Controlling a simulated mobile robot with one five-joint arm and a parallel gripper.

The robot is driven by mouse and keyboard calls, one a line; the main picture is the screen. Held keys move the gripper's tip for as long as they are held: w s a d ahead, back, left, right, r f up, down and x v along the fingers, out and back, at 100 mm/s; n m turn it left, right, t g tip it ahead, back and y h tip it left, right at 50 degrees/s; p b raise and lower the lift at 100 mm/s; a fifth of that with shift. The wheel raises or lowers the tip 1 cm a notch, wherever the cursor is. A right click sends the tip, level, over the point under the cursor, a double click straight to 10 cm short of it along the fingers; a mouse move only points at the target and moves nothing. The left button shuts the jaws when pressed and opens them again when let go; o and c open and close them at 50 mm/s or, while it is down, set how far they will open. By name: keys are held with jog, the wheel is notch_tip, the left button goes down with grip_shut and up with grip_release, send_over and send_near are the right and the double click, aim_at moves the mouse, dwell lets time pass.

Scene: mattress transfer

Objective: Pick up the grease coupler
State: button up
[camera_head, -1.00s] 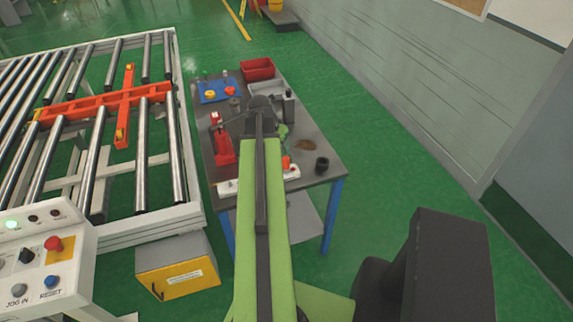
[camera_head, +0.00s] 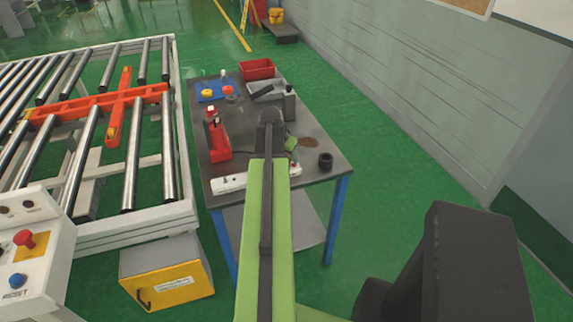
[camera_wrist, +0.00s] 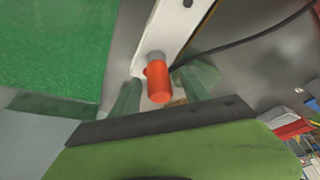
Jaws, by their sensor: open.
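I cannot tell for sure which item is the grease coupler. An orange-red cylinder (camera_wrist: 158,83) shows in the wrist view, against the end of a white strip (camera_wrist: 172,32). It lies between the two greenish fingers of my gripper (camera_wrist: 163,92), which are open and apart. I cannot tell how far above or below the fingertips it is. In the head view my gripper (camera_head: 291,145) is over the near right part of the workbench (camera_head: 243,132), mostly hidden by my arm. The white strip (camera_head: 228,184) lies along the bench's near edge.
A red tool (camera_head: 217,140) stands left of my arm and a black ring-like part (camera_head: 325,161) lies right of it. A blue mat (camera_head: 214,96) with small parts, a red bin (camera_head: 257,69) and a grey device (camera_head: 270,92) are farther back. A roller conveyor (camera_head: 170,160) stands left.

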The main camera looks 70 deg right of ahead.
jog(key=shift+b+x, duration=0.45)
jog(key=shift+x, duration=0.75)
jog(key=shift+a+r, duration=0.1)
grip_shut()
jog(key=shift+r+p, duration=0.5)
jog(key=shift+p, duration=0.2)
notch_tip(320, 180, up, 4)
jog(key=p, duration=0.4)
jog(key=s+a+r+p, duration=0.6)
jog(key=s, duration=0.4)
